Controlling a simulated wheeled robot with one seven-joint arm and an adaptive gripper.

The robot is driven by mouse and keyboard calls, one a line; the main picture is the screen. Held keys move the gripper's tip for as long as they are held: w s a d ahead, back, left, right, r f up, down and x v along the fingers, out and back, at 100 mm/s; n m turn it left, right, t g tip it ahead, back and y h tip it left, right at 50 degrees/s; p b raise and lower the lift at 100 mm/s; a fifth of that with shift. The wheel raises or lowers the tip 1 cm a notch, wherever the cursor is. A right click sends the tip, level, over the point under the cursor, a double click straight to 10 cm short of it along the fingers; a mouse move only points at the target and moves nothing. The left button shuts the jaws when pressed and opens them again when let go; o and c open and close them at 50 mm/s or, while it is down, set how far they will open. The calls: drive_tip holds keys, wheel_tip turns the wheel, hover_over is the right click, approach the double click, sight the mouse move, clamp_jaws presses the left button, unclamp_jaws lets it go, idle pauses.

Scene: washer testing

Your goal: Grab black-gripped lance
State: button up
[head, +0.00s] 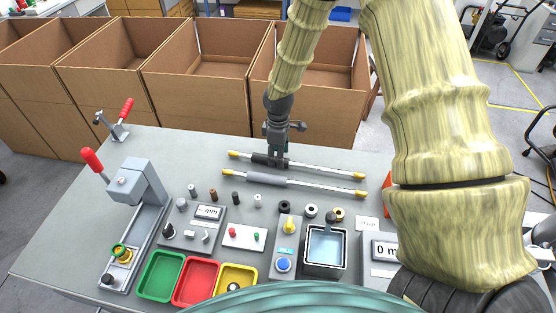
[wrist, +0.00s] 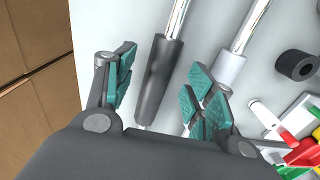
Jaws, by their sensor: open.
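The black-gripped lance (wrist: 158,82) lies on the table, a silver rod with a dark sleeve and yellow ends. In the head view its silver rod (head: 318,168) runs left to right, and my gripper hides part of its sleeve. A second lance with a grey grip (head: 266,179) lies in front of it, roughly parallel; its sleeve also shows in the wrist view (wrist: 229,68). My gripper (wrist: 160,90) is open over the black grip, with the teal-padded fingers on either side of it. The right fingers are between the two lances. I cannot tell whether any finger touches.
Open cardboard boxes (head: 203,92) stand behind the table. In front of the lances are small cylinders, black and white rings, a water tank (head: 325,248), gauges and green, red and yellow trays. A red-handled clamp (head: 120,122) stands at the left back corner.

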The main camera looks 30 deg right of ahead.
drive_tip(key=shift+f, duration=1.3)
clamp_jaws()
